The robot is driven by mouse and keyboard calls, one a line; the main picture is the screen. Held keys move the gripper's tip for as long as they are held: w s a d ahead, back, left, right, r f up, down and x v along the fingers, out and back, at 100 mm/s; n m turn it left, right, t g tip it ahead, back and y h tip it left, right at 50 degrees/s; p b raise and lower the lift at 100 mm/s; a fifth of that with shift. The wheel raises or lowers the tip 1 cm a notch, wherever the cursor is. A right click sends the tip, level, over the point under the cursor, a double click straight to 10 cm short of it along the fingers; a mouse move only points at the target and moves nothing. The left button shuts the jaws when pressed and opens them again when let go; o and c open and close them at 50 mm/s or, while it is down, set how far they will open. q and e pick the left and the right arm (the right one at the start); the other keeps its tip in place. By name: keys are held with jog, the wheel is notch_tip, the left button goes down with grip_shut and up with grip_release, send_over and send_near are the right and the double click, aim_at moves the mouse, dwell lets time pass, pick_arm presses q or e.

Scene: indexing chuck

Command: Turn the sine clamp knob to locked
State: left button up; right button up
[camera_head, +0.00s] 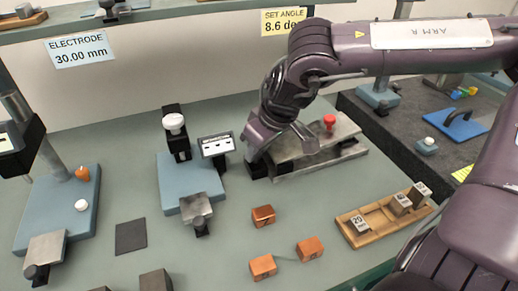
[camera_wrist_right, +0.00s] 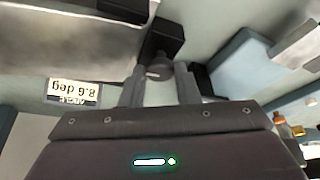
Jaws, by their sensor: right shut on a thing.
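The sine plate (camera_head: 310,150) is a grey metal slab tilted above a metal base, with a black block (camera_head: 257,168) at its left end. In the right wrist view the clamp knob (camera_wrist_right: 158,70) is a small grey round piece with a pale mark, in front of the black block (camera_wrist_right: 163,40). My right gripper (camera_wrist_right: 160,86) is shut on the knob, one finger on each side. In the head view my right wrist hides the knob and fingertips. The knob's lock state cannot be read. My left gripper is not in view.
A blue stand with a small display (camera_head: 216,146) is close left of my right wrist. Copper blocks (camera_head: 263,216) and a wooden tray (camera_head: 362,232) of marked blocks lie in front. A sign (camera_head: 287,20) reads "SET ANGLE 8.6 deg". A red-knobbed piece (camera_head: 330,121) stands on the plate.

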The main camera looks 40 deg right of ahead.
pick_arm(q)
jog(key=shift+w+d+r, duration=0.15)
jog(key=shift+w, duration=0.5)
pick_arm(e)
jog(key=shift+m, duration=0.6)
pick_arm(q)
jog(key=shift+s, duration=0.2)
pick_arm(e)
jog(key=shift+r, duration=0.1)
jog(key=o, duration=1)
jog(key=shift+a, duration=0.1)
jog(key=shift+c, duration=0.2)
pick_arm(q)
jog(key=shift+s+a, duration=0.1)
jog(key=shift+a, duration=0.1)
